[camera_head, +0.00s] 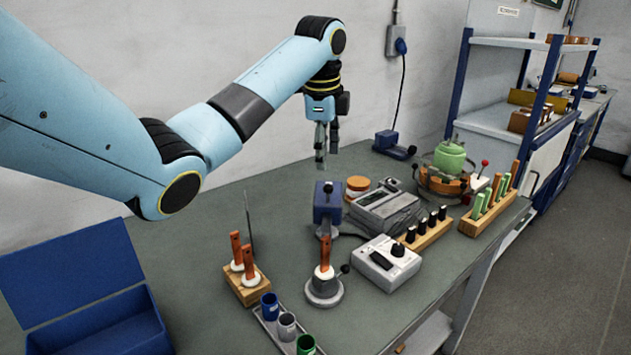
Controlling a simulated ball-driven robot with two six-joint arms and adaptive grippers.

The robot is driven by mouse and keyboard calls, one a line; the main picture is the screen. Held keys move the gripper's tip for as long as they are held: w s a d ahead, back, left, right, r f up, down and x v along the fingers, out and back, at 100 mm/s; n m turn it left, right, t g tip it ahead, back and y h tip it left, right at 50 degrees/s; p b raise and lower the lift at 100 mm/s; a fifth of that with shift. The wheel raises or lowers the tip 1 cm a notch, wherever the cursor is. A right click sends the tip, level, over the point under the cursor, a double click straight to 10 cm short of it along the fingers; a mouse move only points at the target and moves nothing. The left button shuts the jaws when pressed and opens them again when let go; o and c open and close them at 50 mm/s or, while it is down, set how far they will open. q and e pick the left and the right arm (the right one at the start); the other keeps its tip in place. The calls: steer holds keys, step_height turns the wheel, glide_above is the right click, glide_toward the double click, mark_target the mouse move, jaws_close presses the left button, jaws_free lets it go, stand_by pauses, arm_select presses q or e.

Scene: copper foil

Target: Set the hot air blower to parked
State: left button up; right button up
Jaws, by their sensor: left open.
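No part is clearly marked as the hot air blower. A blue boxy device (327,203) with a dark front and a narrow lower part stands mid-bench; a cable runs near its right side. Another low blue unit (393,145) with a dark knob end sits at the back by the wall, under a cord from the wall socket. I cannot tell which one is the blower or how it is set. My left gripper (327,153) points down with open, empty jaws, above and behind the mid-bench blue device in the picture. My right gripper is out of view.
A grey control box (388,262) with a black knob and a grey instrument (386,208) stand right of centre. Orange-handled tools (324,258) stand upright in front. A blue open bin (109,326) is at front left. Bench surface (215,215) at left is clear.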

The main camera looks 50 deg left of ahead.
mark_target(328, 187)
arm_select(q)
steer(key=f, duration=0.3)
steer(key=w+f, duration=0.1)
steer(key=f, duration=0.1)
steer(key=shift+d+f+p, duration=0.25)
steer(key=shift+d+p, duration=0.05)
steer(key=f, duration=0.2)
steer(key=a+f, duration=0.1)
steer(key=shift+w+f, duration=0.35)
steer(key=shift+f, duration=0.4)
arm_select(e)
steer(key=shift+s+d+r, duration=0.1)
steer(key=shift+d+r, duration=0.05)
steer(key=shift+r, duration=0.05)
arm_select(q)
jaws_close()
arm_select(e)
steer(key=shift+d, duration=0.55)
